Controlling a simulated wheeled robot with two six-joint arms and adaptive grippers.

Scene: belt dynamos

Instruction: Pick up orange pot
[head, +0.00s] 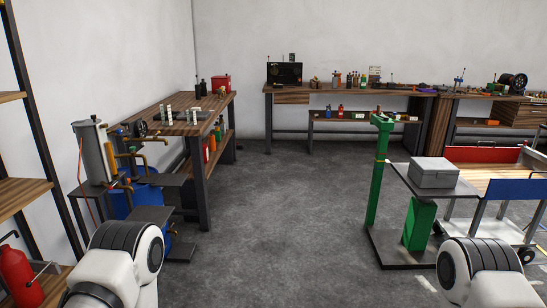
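I cannot make out an orange pot for certain. Only white and black parts of my two arms show at the bottom left and bottom right. Both grippers are out of the frame, so their hold cannot be seen.
A wooden workbench (221,104) stands along the left wall, with a grey tank (94,152) and pipes before it. A green stand (376,185), a grey box (433,172) and a red-and-blue cart (515,189) are at right. The middle floor (270,200) is clear.

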